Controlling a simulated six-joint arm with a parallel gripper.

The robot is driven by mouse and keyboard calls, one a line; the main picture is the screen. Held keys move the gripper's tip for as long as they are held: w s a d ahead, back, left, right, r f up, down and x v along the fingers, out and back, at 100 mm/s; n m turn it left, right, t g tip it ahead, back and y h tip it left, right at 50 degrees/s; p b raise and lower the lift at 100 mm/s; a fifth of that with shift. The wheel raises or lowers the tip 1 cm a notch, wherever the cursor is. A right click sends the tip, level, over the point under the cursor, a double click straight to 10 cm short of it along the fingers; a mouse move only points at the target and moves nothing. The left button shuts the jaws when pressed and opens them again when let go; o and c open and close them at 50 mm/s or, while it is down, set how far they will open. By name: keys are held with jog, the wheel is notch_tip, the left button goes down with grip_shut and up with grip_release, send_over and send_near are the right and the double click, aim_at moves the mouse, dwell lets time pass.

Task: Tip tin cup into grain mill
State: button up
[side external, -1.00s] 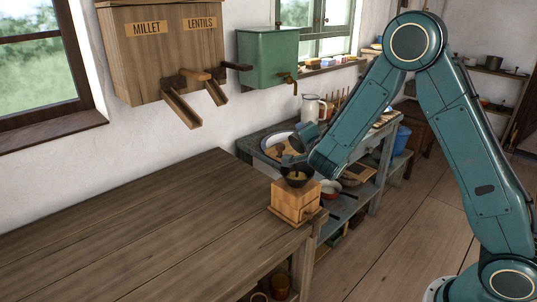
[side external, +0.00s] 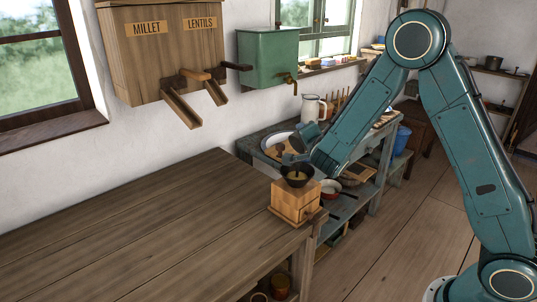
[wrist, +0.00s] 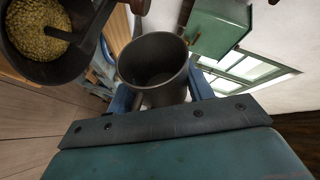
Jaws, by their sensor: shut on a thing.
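The grain mill (side external: 296,203) is a wooden box with a dark bowl-shaped hopper (side external: 297,176), standing at the right front corner of the wooden table. In the wrist view the hopper (wrist: 82,60) is at upper left and holds yellowish-green grain (wrist: 36,30). My gripper (wrist: 162,94) is shut on the grey tin cup (wrist: 165,92), with a blue finger on each side. The cup's mouth shows a dark inside with no grain visible. In the side view my gripper (side external: 296,158) is just behind and above the hopper; I cannot make out the cup clearly there.
The wooden table (side external: 130,220) is mostly bare. Wall bins marked MILLET and LENTILS (side external: 165,55) have two wooden chutes above it. A green tank (side external: 267,58) hangs to their right. A cluttered bench with a white jug (side external: 313,107) stands behind the mill.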

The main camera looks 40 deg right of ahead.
jog(key=shift+d, duration=0.1)
jog(key=shift+d+f+m+g+y, duration=0.2)
jog(key=shift+d+m+g+y, duration=0.15)
jog(key=shift+m+y, duration=0.4)
jog(key=shift+s+d+f+m+g+y, duration=0.1)
jog(key=shift+d+f+m+y, duration=0.15)
jog(key=shift+m+y, duration=0.2)
jog(key=shift+w+d+f+m+g+y, duration=0.1)
jog(key=shift+d+f+m+y, duration=0.15)
jog(key=shift+m, duration=0.25)
jog(key=shift+s+d+f+m+g+y, duration=0.1)
jog(key=shift+f+m+y, duration=0.1)
jog(key=shift+m+y, duration=0.3)
jog(key=shift+d+r+m+y, duration=0.1)
jog(key=shift+d+m+y, duration=0.1)
jog(key=shift+m+y, duration=0.65)
jog(key=shift+d+m+y, duration=0.1)
jog(key=shift+m+y, duration=0.45)
jog(key=shift+y, duration=0.05)
jog(key=m+y, duration=0.2)
jog(key=shift+y, duration=0.3)
jog(key=shift+a+f+m+t+y, duration=0.3)
jog(key=shift+a+m+t+y, duration=0.1)
jog(key=shift+m+y, duration=0.4)
jog(key=shift+a+f+m+t+y, duration=0.25)
jog(key=shift+a+m+y, duration=0.1)
jog(key=shift+m+y, duration=0.4)
